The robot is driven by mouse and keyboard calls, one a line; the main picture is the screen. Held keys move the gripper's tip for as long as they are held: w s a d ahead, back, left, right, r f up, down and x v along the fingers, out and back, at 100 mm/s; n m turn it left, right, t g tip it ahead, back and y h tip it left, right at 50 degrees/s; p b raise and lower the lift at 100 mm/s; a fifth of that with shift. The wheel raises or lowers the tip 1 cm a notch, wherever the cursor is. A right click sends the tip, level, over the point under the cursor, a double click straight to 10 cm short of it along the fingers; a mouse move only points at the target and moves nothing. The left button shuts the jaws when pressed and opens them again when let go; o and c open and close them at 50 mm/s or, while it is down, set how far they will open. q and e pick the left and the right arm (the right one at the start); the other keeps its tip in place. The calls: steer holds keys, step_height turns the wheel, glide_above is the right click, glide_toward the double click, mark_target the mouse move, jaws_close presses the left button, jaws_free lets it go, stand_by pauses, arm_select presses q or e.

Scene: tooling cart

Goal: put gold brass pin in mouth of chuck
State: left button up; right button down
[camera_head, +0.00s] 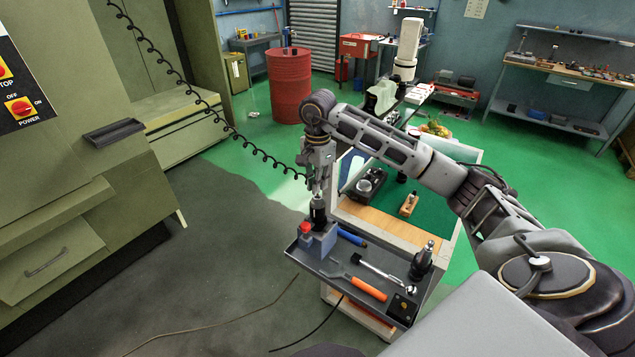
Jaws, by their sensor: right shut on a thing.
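A dark chuck (318,213) stands upright in a grey-blue block with a red part (306,228), at the far left of the cart's tray. My right gripper (317,183) points down directly above the chuck. It is shut on a thin, small piece, which looks like the pin; the fingers hide most of it, and its gold colour is not clear at this size. I cannot tell whether the pin's lower end is inside the chuck's mouth or just above it. My left gripper is not in view.
The dark tray (335,268) also holds an orange-handled tool (368,289), a blue-handled tool (351,238), a metal wrench-like tool (378,271) and a dark upright tool holder (421,262). A green machine (70,190) stands left, with open floor between.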

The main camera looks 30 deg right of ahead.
steer(key=shift+f+b, duration=0.9)
steer(key=shift+f, duration=0.3)
stand_by(1.6)
stand_by(0.4)
steer(key=c, duration=1.5)
jaws_free()
steer(key=shift+r, duration=0.1)
steer(key=shift+r, duration=5.85)
